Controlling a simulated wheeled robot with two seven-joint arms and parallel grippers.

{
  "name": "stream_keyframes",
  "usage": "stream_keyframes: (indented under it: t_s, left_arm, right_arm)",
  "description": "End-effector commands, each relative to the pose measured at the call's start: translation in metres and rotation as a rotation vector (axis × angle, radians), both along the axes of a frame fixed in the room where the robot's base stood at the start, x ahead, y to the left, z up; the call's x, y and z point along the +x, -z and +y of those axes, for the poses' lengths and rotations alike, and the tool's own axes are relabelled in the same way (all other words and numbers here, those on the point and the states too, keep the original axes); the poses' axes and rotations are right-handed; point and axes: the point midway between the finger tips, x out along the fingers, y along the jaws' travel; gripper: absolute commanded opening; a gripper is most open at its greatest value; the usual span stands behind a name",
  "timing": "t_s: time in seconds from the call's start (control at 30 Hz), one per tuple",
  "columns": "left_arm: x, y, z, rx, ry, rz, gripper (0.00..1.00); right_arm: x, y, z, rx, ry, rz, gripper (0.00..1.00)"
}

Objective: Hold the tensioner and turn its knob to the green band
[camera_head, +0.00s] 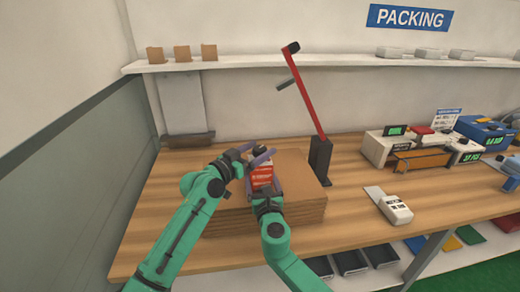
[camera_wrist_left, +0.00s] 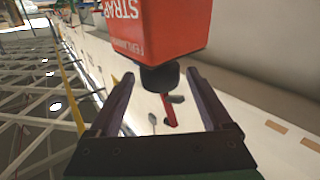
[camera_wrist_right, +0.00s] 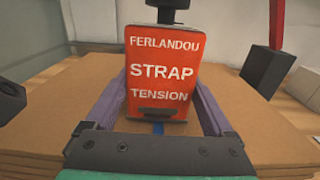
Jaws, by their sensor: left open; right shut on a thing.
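The tensioner (camera_head: 261,177) is a red box with white lettering, upright above the cardboard stack in the head view. In the right wrist view its face (camera_wrist_right: 160,72) reads "FERLANDOU STRAP TENSION". My right gripper (camera_head: 263,183) is shut on the box, one finger at each side. The black knob (camera_head: 259,150) is on top of the box. In the left wrist view the knob (camera_wrist_left: 160,78) lies between the spread fingers of my left gripper (camera_wrist_left: 162,78), with gaps on both sides. My left gripper is open. I cannot make out a green band.
The flat cardboard stack (camera_head: 300,190) lies on the wooden table (camera_head: 350,235). A red post with a black base (camera_head: 320,160) stands behind it to the right. A white handheld device (camera_head: 396,210) and scales (camera_head: 485,133) are further right. Bare tabletop lies left of the stack.

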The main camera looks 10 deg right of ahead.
Motion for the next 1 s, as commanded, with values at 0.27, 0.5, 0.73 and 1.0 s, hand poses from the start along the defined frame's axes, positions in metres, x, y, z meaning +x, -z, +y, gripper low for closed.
stream_keyframes:
  t_s: [0.27, 0.5, 0.73, 1.0]
  left_arm:
    - [0.0049, 0.0, -0.0064, 0.001, 0.0, -0.002, 0.83]
    - [0.0047, 0.0002, -0.006, 0.001, 0.0, -0.001, 0.14]
    - [0.005, 0.0012, -0.006, 0.003, 0.015, 0.002, 0.0]
    - [0.0074, 0.0022, -0.0039, -0.001, 0.151, 0.01, 0.0]
  right_arm:
    - [-0.0002, 0.0019, -0.0001, 0.0, 0.0, 0.003, 0.0]
    - [-0.0002, 0.0019, -0.0001, 0.0, 0.0, 0.003, 0.0]
    - [-0.0001, 0.0018, -0.0002, 0.0, 0.0, 0.003, 0.0]
    - [-0.0001, 0.0016, 0.0, 0.0, 0.0, 0.003, 0.0]
